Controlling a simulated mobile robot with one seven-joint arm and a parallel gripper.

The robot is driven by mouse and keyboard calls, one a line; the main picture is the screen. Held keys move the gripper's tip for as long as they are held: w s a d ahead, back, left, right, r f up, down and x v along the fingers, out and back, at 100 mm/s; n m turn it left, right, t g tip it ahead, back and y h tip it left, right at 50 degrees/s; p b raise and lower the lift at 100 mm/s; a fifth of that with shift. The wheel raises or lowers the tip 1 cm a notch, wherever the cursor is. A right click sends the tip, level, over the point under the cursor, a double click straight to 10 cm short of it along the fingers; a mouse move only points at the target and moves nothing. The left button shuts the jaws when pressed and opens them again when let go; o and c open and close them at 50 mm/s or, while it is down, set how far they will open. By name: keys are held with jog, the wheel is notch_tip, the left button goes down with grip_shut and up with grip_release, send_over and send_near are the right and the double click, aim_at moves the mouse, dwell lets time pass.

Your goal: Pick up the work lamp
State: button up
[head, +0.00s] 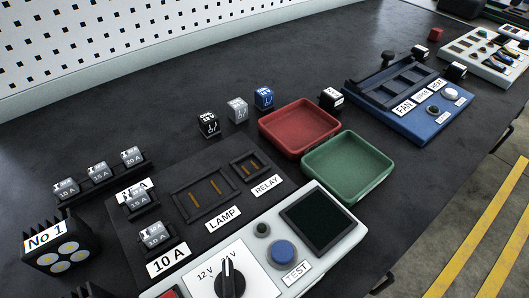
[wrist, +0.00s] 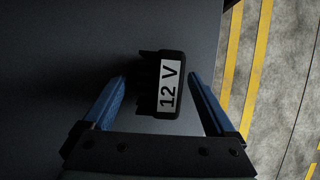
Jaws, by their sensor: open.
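A black work lamp (head: 62,250) marked "No 1", with cooling fins on top and several round lights in its face, stands at the lower left of the head view. The finned top of another dark thing (head: 88,291) shows at the bottom edge, mostly cut off. In the wrist view my gripper (wrist: 156,78) is open, with blue fingers. A black finned block (wrist: 172,85) with a white "12 V" label lies between the fingers, with a gap on both sides. I cannot tell which head-view thing this block is. My gripper does not show in the head view.
A fuse row (head: 99,176), a black lamp and relay socket board (head: 212,194) and a white tester (head: 346,238) stand near the lamp. Red (head: 300,124) and green (head: 347,165) trays lie beyond. The floor with yellow lines (wrist: 232,55) lies past the worktop edge.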

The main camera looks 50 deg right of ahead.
jog(key=shift+d+f, duration=0.15)
jog(key=shift+f, duration=0.2)
jog(key=shift+c, duration=0.3)
jog(key=shift+r, duration=0.1)
grip_shut()
